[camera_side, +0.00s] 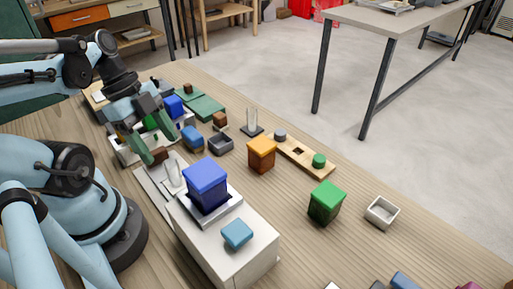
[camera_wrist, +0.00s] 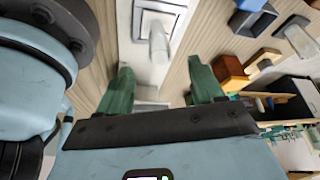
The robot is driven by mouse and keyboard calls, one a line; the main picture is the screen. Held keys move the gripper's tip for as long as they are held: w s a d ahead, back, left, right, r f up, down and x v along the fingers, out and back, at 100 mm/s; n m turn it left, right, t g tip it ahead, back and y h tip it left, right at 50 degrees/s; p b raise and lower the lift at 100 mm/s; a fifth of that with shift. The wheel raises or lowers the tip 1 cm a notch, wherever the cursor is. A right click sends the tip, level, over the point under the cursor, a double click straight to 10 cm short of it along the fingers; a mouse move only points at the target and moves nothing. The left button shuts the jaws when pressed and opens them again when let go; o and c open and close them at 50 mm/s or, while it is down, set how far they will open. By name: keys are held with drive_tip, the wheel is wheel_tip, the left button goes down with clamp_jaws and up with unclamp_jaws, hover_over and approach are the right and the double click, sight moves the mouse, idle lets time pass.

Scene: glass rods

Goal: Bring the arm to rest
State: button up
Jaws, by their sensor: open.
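My gripper (camera_side: 146,152) is low over the left part of the wooden table in the side view, close to a white tray. In the wrist view its two green fingers (camera_wrist: 161,88) are spread apart with nothing held between them. A pale upright rod (camera_wrist: 158,42) on a square base is just beyond the fingers in that view, apart from them. In the side view a clear rod (camera_side: 173,174) stands on a pale plate near my gripper. Another clear rod (camera_side: 252,119) stands on a dark base farther right.
A white box (camera_side: 228,247) carries a blue bin (camera_side: 206,178) and a light-blue block (camera_side: 237,234). An orange bin (camera_side: 261,153), a green bin (camera_side: 326,201) and a wooden board (camera_side: 305,157) stand to the right. Several small things crowd the table behind my gripper.

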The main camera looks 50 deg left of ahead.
drive_tip(key=w+d+r+n+t+y, duration=0.1)
drive_tip(key=w+d+n+t+y, duration=0.1)
drive_tip(key=w+n, duration=0.4)
drive_tip(key=w+d+r+n+t+y, duration=0.2)
drive_tip(key=w+d+n+t, duration=0.1)
drive_tip(key=w+n, duration=0.3)
drive_tip(key=shift+w+r+n+t, duration=0.2)
drive_tip(key=shift+n+t, duration=0.1)
drive_tip(key=shift+n, duration=0.5)
drive_tip(key=shift+a, duration=0.1)
idle(0.4)
